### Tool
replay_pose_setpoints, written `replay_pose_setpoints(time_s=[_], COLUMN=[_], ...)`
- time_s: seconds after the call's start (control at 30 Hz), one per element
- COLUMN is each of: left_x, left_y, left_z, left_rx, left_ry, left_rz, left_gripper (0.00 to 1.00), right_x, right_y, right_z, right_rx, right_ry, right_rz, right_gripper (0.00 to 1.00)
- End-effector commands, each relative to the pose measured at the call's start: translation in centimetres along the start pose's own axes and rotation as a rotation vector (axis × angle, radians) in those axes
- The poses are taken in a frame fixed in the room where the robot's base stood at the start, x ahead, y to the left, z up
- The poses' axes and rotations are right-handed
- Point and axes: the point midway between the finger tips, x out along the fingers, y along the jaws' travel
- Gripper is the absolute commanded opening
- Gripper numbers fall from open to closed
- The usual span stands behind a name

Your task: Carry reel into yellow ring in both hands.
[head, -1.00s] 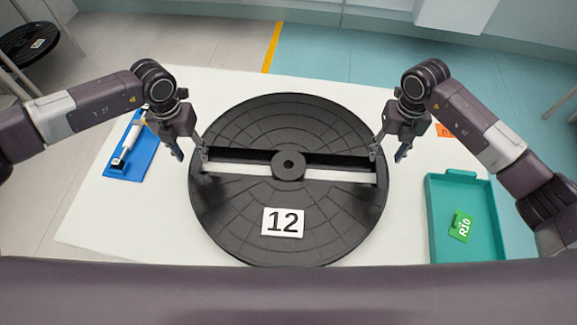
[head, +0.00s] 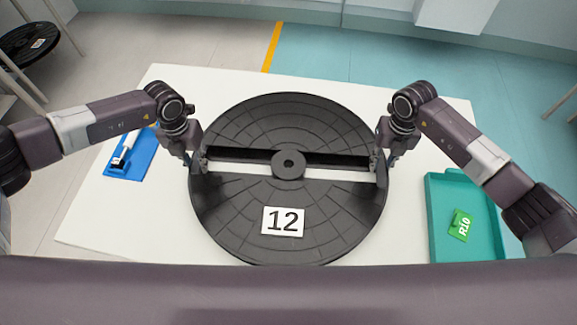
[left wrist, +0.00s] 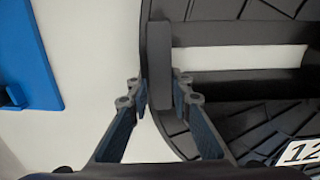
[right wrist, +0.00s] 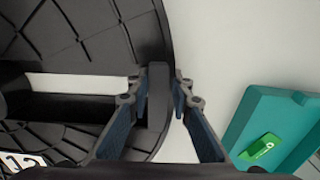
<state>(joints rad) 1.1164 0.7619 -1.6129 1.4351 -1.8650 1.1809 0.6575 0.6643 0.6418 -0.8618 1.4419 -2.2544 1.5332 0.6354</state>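The large black reel (head: 290,225) lies flat on the white table, with a round hub, wide slots on both sides and a white "12" label. My left gripper (head: 197,162) is at its left rim; the left wrist view shows the fingers (left wrist: 160,95) on both sides of the upright rim piece, seemingly closed against it. My right gripper (head: 384,162) is at the right rim; the right wrist view shows its fingers (right wrist: 160,95) likewise around the rim. No gap is clear at either. No yellow ring is in view, only a yellow floor stripe (head: 272,47).
On the white table (head: 90,215), a blue tray (head: 135,160) with a white-and-black item lies left. Another black reel (head: 22,47) sits on a stand at the far left.

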Motion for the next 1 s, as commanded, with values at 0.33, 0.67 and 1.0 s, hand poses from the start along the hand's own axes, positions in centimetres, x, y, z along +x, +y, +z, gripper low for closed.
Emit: replay_pose_setpoints(time_s=[0.33, 0.67, 1.0], left_x=[0.0, -0.2, -1.1], left_y=[0.0, 0.0, 0.0], left_z=[0.0, 0.1, 0.1], left_rx=[0.000, -0.001, -0.001], left_ry=[-0.001, -0.004, -0.003], left_rz=[0.000, -0.001, -0.001], left_gripper=[0.00, 0.00, 0.00], right_x=[0.0, -0.2, -1.1], right_y=[0.0, 0.0, 0.0], right_z=[0.0, 0.1, 0.1], right_rx=[0.000, 0.000, 0.000], right_ry=[0.000, -0.003, -0.003], right_rz=[0.000, 0.002, 0.002], right_gripper=[0.00, 0.00, 0.00])
